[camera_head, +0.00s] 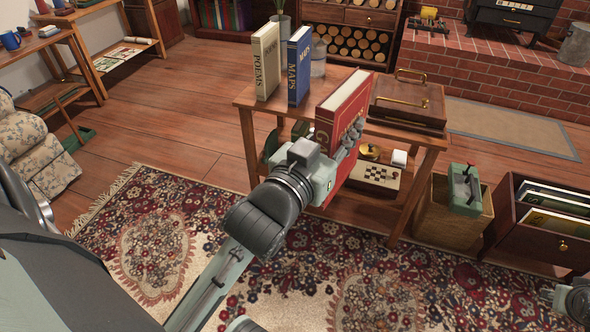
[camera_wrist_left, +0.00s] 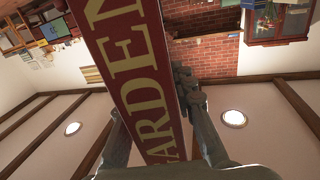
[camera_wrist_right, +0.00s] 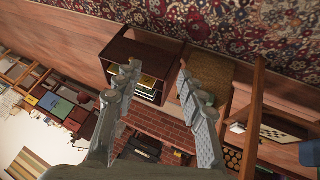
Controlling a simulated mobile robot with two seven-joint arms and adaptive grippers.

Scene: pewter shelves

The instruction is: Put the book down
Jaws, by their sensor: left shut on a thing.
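The red book (camera_head: 331,137) is upright in the head view, at the front edge of the small wooden table (camera_head: 425,129). Its lower part shows in front of the table's edge; I cannot tell whether it touches. My left gripper (camera_head: 351,138) is shut on its spine side. In the left wrist view the spine, lettered "ARDEN" (camera_wrist_left: 135,70), lies between the fingers (camera_wrist_left: 155,105). My right gripper (camera_wrist_right: 156,70) is open and empty in the right wrist view, far from the book.
On the table stand a cream "POEMS" book (camera_head: 265,62), a blue "MAPS" book (camera_head: 299,66), a glass jar (camera_head: 318,57) and a brown case (camera_head: 408,101). The lower shelf holds a game box (camera_head: 374,177).

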